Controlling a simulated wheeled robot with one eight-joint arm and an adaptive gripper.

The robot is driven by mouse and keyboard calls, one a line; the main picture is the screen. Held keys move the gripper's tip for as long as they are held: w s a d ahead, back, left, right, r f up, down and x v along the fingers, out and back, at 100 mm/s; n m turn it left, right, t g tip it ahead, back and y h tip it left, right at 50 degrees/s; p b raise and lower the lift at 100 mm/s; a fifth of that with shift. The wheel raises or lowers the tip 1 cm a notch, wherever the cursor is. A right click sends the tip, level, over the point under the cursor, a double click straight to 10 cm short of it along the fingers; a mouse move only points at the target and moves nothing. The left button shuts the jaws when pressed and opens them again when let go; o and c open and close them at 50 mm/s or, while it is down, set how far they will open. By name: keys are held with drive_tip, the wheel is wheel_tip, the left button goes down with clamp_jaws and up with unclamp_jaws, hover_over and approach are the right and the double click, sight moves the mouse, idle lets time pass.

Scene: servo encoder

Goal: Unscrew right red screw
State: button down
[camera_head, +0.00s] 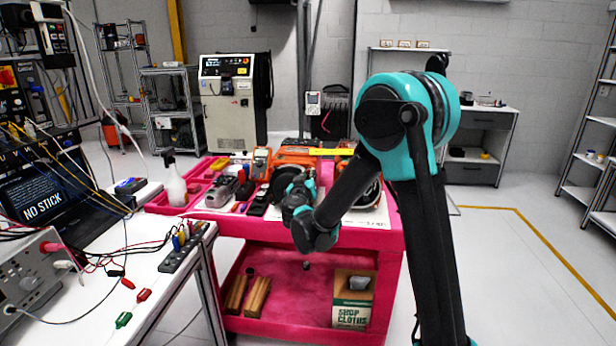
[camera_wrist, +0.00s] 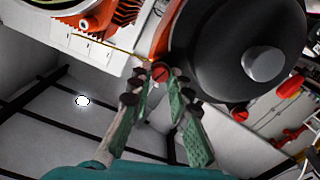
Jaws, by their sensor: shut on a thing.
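In the wrist view, a large black round servo body (camera_wrist: 215,50) with a silver shaft end (camera_wrist: 262,64) fills the upper right. A small red screw (camera_wrist: 160,73) sits at its left edge, beside an orange part. My gripper (camera_wrist: 160,78) has its two green fingers on either side of this screw, with the dark fingertips closed on it. Another red piece (camera_wrist: 288,88) shows at the right of the body; I cannot tell whether it is a screw. In the head view my gripper (camera_head: 300,187) is over the pink cart; the screws cannot be made out there.
The pink cart (camera_head: 280,232) is crowded with tools. A spray bottle (camera_head: 174,180) stands at its left, and a shop cloths box (camera_head: 352,298) is on the lower shelf. A bench (camera_head: 150,270) with wires and electronics is at left. Floor at right is clear.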

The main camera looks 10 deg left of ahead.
drive_tip(key=n, duration=0.5)
drive_tip(key=shift+n, duration=0.3)
drive_tip(key=n, duration=1.1)
drive_tip(key=shift+f+n, duration=0.1)
drive_tip(key=shift+n, duration=0.2)
drive_tip(key=n, duration=3)
drive_tip(key=shift+d, duration=0.1)
drive_tip(key=shift+n, duration=0.3)
